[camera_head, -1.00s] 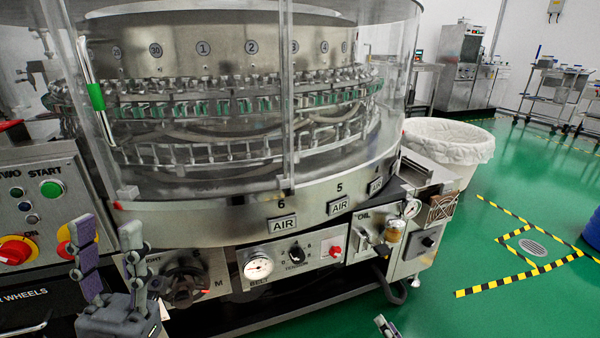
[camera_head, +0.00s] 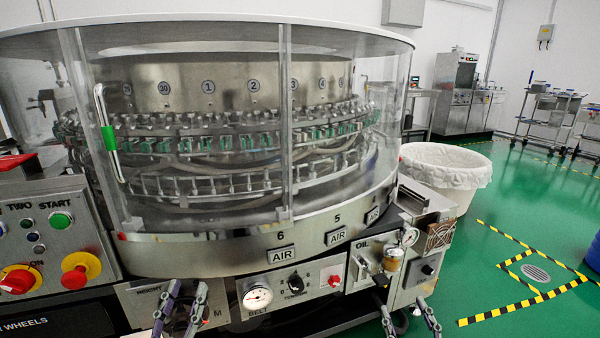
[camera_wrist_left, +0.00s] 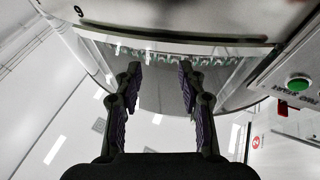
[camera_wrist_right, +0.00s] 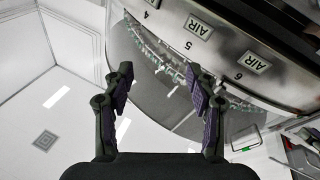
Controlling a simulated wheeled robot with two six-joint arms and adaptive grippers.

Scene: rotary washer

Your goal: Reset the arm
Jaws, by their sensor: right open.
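My left gripper (camera_head: 180,312) is at the bottom of the head view, in front of the washer's lower panel. Its two fingers stand apart with nothing between them, as the left wrist view (camera_wrist_left: 160,95) also shows. My right gripper (camera_head: 410,318) is at the bottom edge of the head view, below the oil unit and over the green floor. Its fingers are spread and empty, also in the right wrist view (camera_wrist_right: 155,95). Both grippers point up and touch nothing that I can see. The rotary washer (camera_head: 190,258) stands ahead with its clear cover closed.
A control panel (camera_head: 45,230) with green, red and yellow buttons is at the left. A gauge and knob panel (camera_head: 315,280) lies just beyond the grippers. A lined white bin (camera_head: 447,165) stands behind the oil unit. The green floor (camera_head: 530,210) at the right is open.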

